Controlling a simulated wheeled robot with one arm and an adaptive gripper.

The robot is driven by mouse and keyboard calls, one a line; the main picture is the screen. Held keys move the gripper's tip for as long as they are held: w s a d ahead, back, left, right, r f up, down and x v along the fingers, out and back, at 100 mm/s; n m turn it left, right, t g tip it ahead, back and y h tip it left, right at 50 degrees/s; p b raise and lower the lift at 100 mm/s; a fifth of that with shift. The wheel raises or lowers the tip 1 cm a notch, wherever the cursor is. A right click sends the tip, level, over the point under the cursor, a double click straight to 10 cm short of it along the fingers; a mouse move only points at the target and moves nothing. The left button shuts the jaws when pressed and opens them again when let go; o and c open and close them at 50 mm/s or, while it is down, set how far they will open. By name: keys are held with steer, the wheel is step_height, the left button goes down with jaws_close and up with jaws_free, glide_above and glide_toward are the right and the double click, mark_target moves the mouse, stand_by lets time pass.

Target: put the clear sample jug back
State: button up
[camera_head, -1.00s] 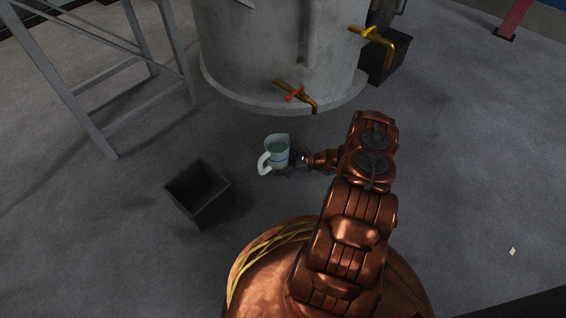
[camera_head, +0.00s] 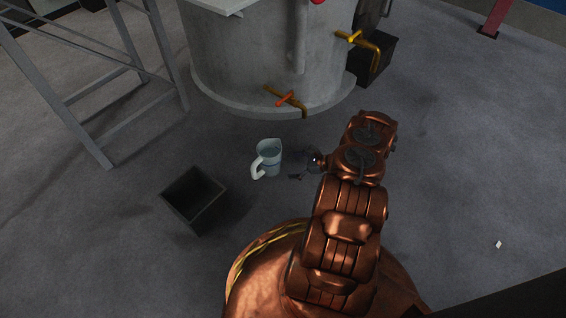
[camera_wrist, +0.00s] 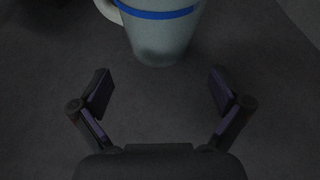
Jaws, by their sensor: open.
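The clear sample jug (camera_head: 268,158) is pale and translucent, with a white handle on its left side in the head view. It appears upright, below the grey tank's front tap. In the wrist view the jug (camera_wrist: 163,32) shows its lower body, a blue band and part of the handle at the top. My gripper (camera_head: 296,165) is just to the right of the jug in the head view. In the wrist view my gripper (camera_wrist: 162,92) has its two fingers spread wide with nothing between them, and the jug is beyond the fingertips.
An open dark bin (camera_head: 194,200) is at the left front. A grey metal frame (camera_head: 85,135) stands at left. Floor at right is mostly clear.

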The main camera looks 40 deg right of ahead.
steer(key=shift+p+v, duration=0.5)
steer(key=shift+v, duration=1.4)
